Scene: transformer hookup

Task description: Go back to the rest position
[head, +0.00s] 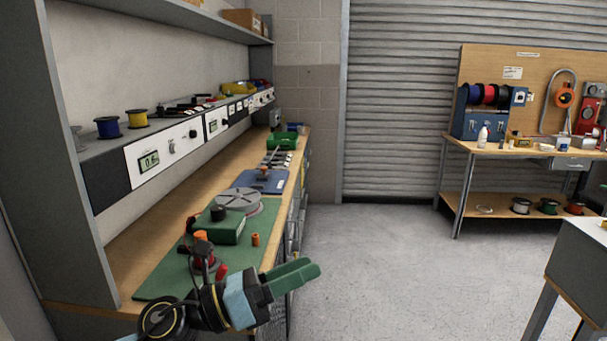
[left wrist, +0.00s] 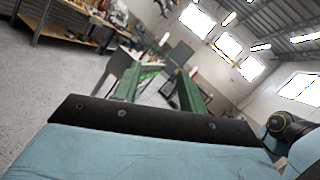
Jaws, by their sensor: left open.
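My left gripper (head: 291,275) shows at the bottom of the head view, with green fingers and a light blue body. It is beside the front edge of the workbench and holds nothing that I can see. In the left wrist view its two green fingers (left wrist: 158,98) are spread apart with nothing between them. On the workbench's green mat (head: 165,280) stand a green box (head: 222,228) with a black knob and a grey round plate (head: 239,200). A small orange part (head: 255,239) lies on the mat. My right gripper is in neither view.
A long wooden workbench (head: 130,245) runs along the left wall under an instrument shelf (head: 165,125). A second bench (head: 500,150) with a pegboard stands at the back right. A grey table (head: 585,255) is at the right edge. The grey floor (head: 400,260) between them is clear.

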